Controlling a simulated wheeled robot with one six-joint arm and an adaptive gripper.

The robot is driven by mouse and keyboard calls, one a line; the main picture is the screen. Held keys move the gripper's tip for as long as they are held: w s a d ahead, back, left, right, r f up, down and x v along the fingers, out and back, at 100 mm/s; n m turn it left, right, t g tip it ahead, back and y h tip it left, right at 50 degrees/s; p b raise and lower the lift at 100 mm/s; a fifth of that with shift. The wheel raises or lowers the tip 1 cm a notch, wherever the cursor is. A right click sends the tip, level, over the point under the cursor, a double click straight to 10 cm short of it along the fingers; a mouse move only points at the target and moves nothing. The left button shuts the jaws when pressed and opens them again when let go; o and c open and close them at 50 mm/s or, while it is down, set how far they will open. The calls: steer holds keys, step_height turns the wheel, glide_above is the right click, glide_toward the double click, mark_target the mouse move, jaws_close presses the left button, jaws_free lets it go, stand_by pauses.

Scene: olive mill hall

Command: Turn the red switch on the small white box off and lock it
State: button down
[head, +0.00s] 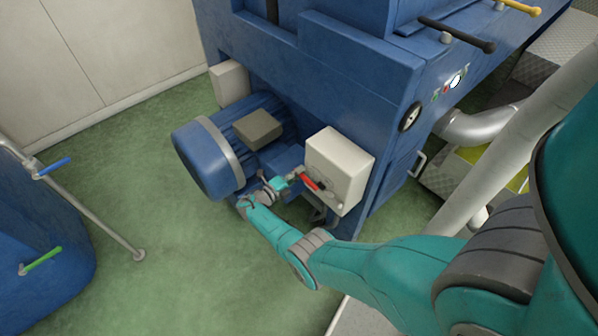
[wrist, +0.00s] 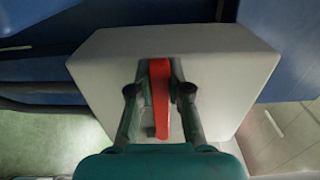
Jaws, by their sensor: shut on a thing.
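The small white box (head: 346,160) is fixed to the side of the blue machine, and it fills much of the wrist view (wrist: 220,75). The red switch (head: 310,182) is on its front face. In the wrist view the red switch handle (wrist: 159,95) runs up and down between the two fingers. My gripper (head: 298,173) reaches the box from the left in the head view. In the wrist view my gripper (wrist: 159,92) is shut on the red switch. A small dark part (wrist: 150,131) shows beside the handle; I cannot tell what it is.
A blue motor (head: 205,155) sits left of the box, close to my gripper. The blue machine (head: 320,70) stands behind. Green floor lies open between.

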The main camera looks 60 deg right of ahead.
steer(key=shift+a+f, duration=0.1)
stand_by(0.4)
steer(key=c, duration=1.1)
jaws_free()
steer(key=shift+w, duration=0.1)
steer(key=v, duration=1.2)
